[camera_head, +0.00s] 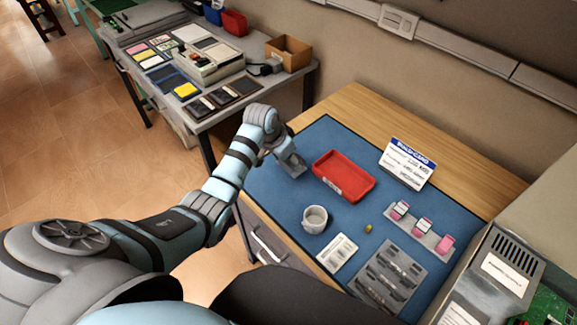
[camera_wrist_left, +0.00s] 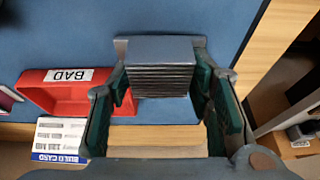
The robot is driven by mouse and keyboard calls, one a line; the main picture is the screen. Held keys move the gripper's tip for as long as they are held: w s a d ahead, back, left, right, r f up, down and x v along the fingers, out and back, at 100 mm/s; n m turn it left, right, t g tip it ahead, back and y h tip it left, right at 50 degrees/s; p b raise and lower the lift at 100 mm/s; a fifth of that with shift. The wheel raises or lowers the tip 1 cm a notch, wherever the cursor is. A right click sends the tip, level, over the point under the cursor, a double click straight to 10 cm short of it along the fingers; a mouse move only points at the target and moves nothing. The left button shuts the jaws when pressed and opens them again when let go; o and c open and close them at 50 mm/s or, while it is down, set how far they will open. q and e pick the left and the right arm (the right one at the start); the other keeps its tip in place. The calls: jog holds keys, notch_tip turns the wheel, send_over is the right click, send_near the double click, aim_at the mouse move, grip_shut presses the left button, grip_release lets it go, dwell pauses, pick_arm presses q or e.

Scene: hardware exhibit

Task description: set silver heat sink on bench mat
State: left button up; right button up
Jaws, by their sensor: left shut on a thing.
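The silver heat sink (camera_wrist_left: 160,66), a finned metal block, sits between the green-padded fingers of my left gripper (camera_wrist_left: 162,84) in the left wrist view. The gripper is shut on it. In the head view my left gripper (camera_head: 285,160) is low over the left part of the blue bench mat (camera_head: 272,192), with the grey heat sink (camera_head: 292,165) at its tips. The mat also fills the back of the left wrist view (camera_wrist_left: 60,30). I cannot tell whether the heat sink touches the mat. My right gripper is not in view.
A red tray (camera_head: 343,190) labelled BAD lies just right of the gripper.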

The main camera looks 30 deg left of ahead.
pick_arm(q)
notch_tip(320, 180, down, 3)
jog(key=shift+r, duration=0.15)
jog(key=o, duration=0.8)
jog(key=shift+o, duration=0.2)
jog(key=p+v, duration=0.3)
jog(key=v, duration=0.9)
